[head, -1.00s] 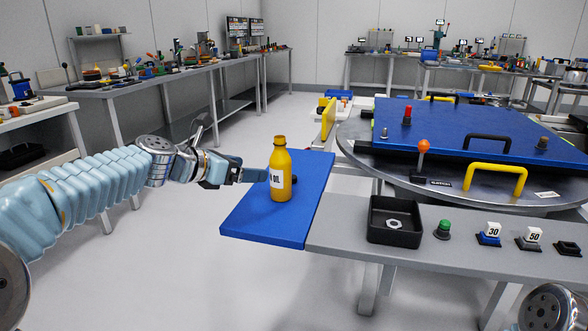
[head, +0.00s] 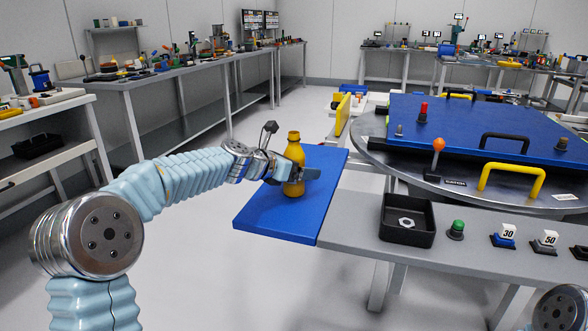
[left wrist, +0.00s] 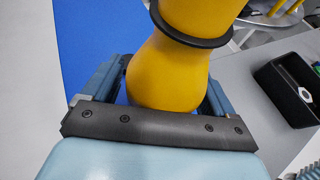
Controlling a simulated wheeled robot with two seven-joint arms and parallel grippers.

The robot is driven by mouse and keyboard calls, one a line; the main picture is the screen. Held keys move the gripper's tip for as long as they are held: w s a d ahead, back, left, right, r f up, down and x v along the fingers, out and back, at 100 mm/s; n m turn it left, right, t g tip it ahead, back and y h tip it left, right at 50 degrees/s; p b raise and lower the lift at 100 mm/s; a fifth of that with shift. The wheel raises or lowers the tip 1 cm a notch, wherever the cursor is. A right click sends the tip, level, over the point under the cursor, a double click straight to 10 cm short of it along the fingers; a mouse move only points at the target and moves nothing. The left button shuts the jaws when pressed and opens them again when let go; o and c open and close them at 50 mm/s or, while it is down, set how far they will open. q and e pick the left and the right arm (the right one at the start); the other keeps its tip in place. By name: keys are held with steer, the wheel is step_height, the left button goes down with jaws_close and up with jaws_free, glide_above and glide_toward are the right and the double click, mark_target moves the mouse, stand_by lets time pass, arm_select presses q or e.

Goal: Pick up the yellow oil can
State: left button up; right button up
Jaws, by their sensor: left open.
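The yellow oil can (head: 294,148) stands upright on the blue mat (head: 270,222) at the left end of the grey table. My left gripper (head: 300,174) is at the can's body, with its fingers on either side of it. In the left wrist view the can (left wrist: 170,72) fills the space between the open fingers of the gripper (left wrist: 165,95), close to the palm. Whether a finger touches the can cannot be told. The can's label is hidden in the head view now. My right gripper is not in view; only part of my right arm shows at bottom right.
A black tray (head: 407,240) with a nut stands right of the mat, beside a green button (head: 456,229) and blocks marked 30 and 50. A round turntable (head: 440,180) with a blue plate and yellow handle lies behind. The mat around the can is clear.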

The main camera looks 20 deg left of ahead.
arm_select(q)
steer(key=c, duration=1.2)
steer(key=shift+c, duration=0.2)
